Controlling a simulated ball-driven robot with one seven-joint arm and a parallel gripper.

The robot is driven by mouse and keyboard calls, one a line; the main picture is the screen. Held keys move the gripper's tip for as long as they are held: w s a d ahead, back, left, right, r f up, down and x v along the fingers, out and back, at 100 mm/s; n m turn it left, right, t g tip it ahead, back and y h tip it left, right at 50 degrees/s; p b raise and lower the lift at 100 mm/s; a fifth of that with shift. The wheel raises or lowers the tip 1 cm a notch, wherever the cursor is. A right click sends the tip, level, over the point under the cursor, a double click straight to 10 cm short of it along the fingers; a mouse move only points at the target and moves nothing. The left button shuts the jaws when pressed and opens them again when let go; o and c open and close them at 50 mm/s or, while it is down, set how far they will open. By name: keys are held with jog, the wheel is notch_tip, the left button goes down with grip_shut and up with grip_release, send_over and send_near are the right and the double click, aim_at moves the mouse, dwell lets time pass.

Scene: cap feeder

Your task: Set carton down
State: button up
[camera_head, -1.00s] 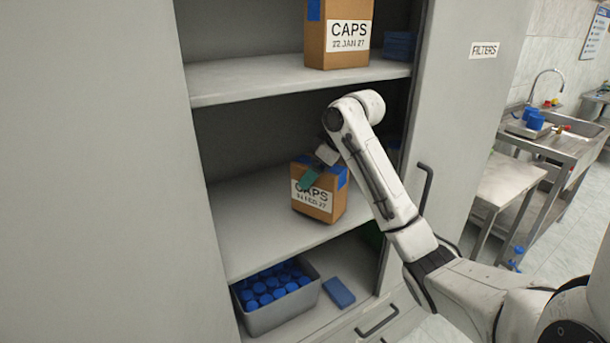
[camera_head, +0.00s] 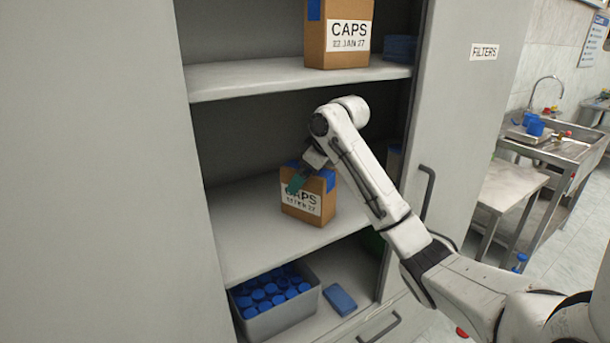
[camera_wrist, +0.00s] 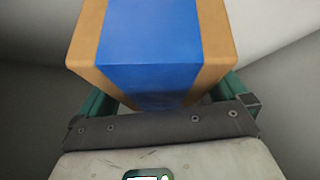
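The brown carton (camera_head: 308,205) has a white CAPS label and blue tape on top. It is in the middle bay of the cabinet, upright with a slight tilt in the picture, at or just above the middle shelf (camera_head: 240,225); I cannot tell whether its base touches. My gripper (camera_head: 309,180) comes from above, with a green finger over the label side. In the wrist view the carton (camera_wrist: 215,45) sits between both green fingers of my gripper (camera_wrist: 165,92), which is shut on it. The fingertips are hidden there.
Another CAPS carton (camera_head: 339,45) and a blue stack (camera_head: 399,48) stand on the upper shelf (camera_head: 250,81). Below are a grey bin (camera_head: 285,317) of blue caps and a blue block (camera_head: 340,299). The cabinet's left panel (camera_head: 100,170) is close. The middle shelf is clear left of the carton.

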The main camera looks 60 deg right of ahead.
jog(key=shift+r, duration=0.1)
jog(key=b+v, duration=0.1)
jog(key=v, duration=0.1)
jog(key=shift+s+r, duration=0.15)
jog(key=shift+r, duration=0.15)
jog(key=s+a, duration=0.2)
jog(key=s, duration=1)
jog(key=shift+a, duration=0.2)
jog(key=shift+r, duration=0.1)
